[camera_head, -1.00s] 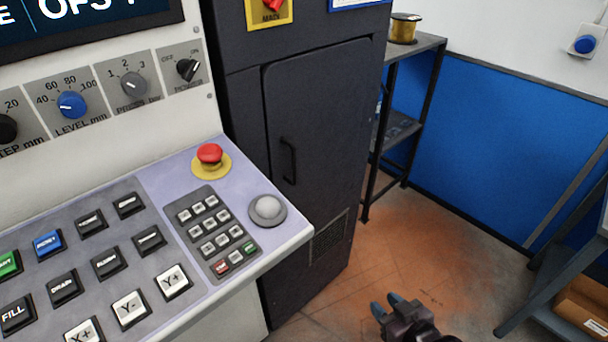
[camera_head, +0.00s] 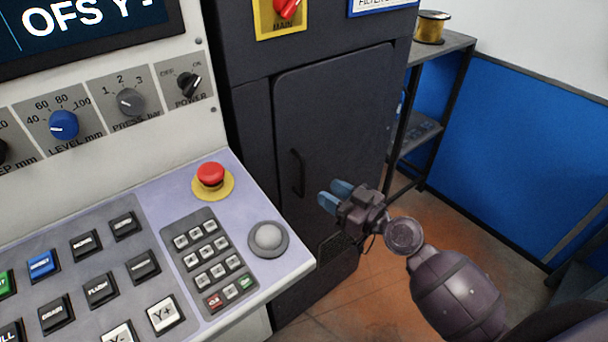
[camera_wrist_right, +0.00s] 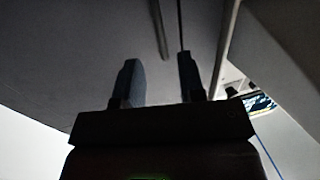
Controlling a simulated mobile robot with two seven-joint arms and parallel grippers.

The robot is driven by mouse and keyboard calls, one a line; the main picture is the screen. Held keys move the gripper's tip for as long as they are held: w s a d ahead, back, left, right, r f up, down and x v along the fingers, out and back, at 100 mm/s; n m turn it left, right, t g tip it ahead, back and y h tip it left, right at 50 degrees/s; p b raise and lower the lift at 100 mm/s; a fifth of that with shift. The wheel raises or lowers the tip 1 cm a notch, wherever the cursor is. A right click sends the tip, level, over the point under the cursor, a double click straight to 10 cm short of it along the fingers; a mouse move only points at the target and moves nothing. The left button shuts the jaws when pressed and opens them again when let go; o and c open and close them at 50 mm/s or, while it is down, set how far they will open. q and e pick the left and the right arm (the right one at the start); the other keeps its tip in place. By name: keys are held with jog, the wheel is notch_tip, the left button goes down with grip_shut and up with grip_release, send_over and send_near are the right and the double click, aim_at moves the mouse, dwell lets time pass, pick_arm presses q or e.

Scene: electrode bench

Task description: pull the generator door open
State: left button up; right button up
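The generator door (camera_head: 335,125) is a dark panel on the black cabinet and looks closed. Its black vertical bar handle (camera_head: 298,173) is near the door's left edge. My right gripper (camera_head: 334,196) has blue fingertips and is just right of and slightly below the handle, apart from it in the picture. In the right wrist view the two fingers (camera_wrist_right: 160,80) stand apart with nothing between them. A bar that may be the handle (camera_wrist_right: 159,30) shows beyond the fingertips there. My left gripper is not in view.
The control console (camera_head: 285,285) with a red emergency button (camera_head: 211,174) and trackball (camera_head: 267,238) juts out at the left, close to the handle. A metal shelf (camera_head: 440,105) stands right of the cabinet. Open floor (camera_head: 345,305) lies in front of the cabinet.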

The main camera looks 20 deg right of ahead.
jog(key=p, duration=0.1)
send_over(303, 194)
jog(key=d, duration=0.1)
jog(key=shift+w+a, duration=0.25)
jog(key=shift+a, duration=0.1)
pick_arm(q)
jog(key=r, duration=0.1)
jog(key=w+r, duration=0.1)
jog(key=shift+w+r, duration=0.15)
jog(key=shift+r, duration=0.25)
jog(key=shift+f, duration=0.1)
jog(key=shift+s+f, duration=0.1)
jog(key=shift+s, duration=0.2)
pick_arm(e)
grip_shut()
